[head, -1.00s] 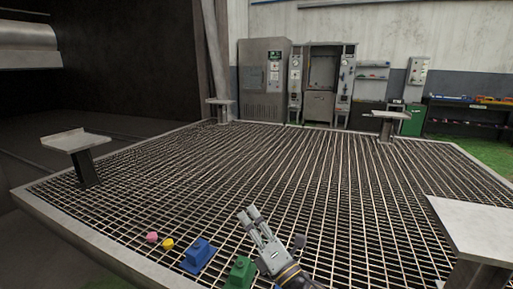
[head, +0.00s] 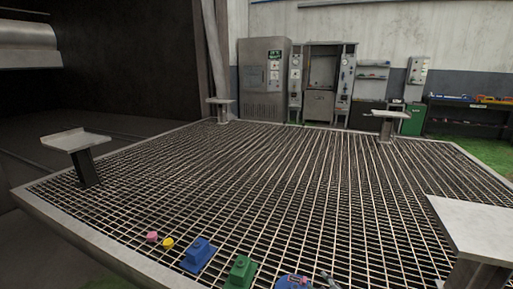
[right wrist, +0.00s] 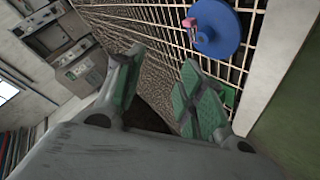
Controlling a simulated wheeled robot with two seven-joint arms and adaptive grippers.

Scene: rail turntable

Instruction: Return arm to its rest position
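My right gripper (right wrist: 163,62) is open and empty in the right wrist view, its two green-padded fingers spread apart. In the head view only a small grey piece, probably its tip, shows at the bottom edge right of the blue disc. The round blue disc (right wrist: 220,38) lies beyond the fingers in the wrist view, apart from them, with a small pink piece (right wrist: 205,18) on it. The disc (head: 285,284) is cut off by the bottom edge of the head view. My left gripper is not in view.
On the grated platform (head: 280,180) stand a blue block (head: 198,255), a green block (head: 240,272), a pink piece (head: 152,237) and a yellow piece (head: 168,243). Raised plates stand at left (head: 75,140) and right (head: 475,228). The grating's middle is clear.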

